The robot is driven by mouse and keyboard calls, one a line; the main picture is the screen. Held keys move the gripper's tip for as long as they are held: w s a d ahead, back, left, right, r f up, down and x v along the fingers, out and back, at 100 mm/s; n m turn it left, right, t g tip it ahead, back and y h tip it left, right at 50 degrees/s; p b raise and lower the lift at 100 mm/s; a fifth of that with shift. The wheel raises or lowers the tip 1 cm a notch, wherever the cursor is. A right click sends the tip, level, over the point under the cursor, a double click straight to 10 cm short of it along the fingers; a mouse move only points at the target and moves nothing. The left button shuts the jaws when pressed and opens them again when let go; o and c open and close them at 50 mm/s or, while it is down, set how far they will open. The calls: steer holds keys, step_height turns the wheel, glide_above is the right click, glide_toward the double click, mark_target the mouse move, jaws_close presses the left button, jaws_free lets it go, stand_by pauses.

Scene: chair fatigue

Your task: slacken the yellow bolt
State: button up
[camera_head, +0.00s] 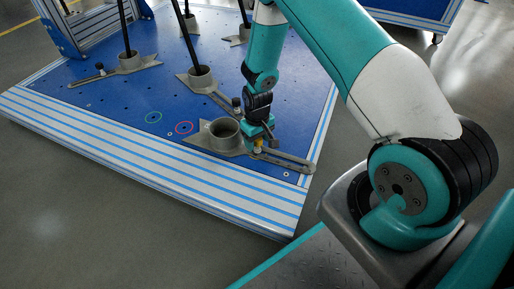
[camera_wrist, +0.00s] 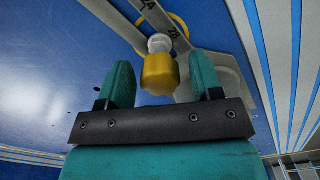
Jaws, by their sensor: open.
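The yellow bolt (camera_wrist: 160,74) shows in the wrist view, with a whitish collar above it, at the slotted arm of a grey clamp. In the head view the yellow bolt (camera_head: 258,142) is small and partly hidden by my gripper. My gripper (camera_wrist: 163,84) is open, its two teal fingers on either side of the bolt's yellow head. A gap shows between the right finger and the bolt, and between the left finger and the bolt. In the head view my gripper (camera_head: 258,132) points down over the slotted arm of the clamp (camera_head: 285,160), beside its round empty cup.
The clamp lies on a blue platform (camera_head: 110,110) with a striped light edge. Other grey clamps (camera_head: 130,62) with cups hold dark upright legs further back.

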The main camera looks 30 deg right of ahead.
stand_by(0.3)
steer(key=shift+r+m+p, duration=0.1)
steer(key=shift+m+p, duration=0.6)
steer(key=shift+m, duration=0.4)
steer(key=shift+f+m, duration=0.2)
steer(key=shift+m, duration=0.8)
steer(key=shift+r+m+p, duration=0.15)
steer(key=shift+m+p, duration=0.45)
steer(key=shift+m, duration=0.1)
steer(key=m, duration=0.2)
steer(key=shift+m+p, duration=0.3)
steer(key=c, duration=0.9)
steer(key=n+p, duration=0.1)
steer(key=n, duration=0.1)
steer(key=shift+n, duration=1.1)
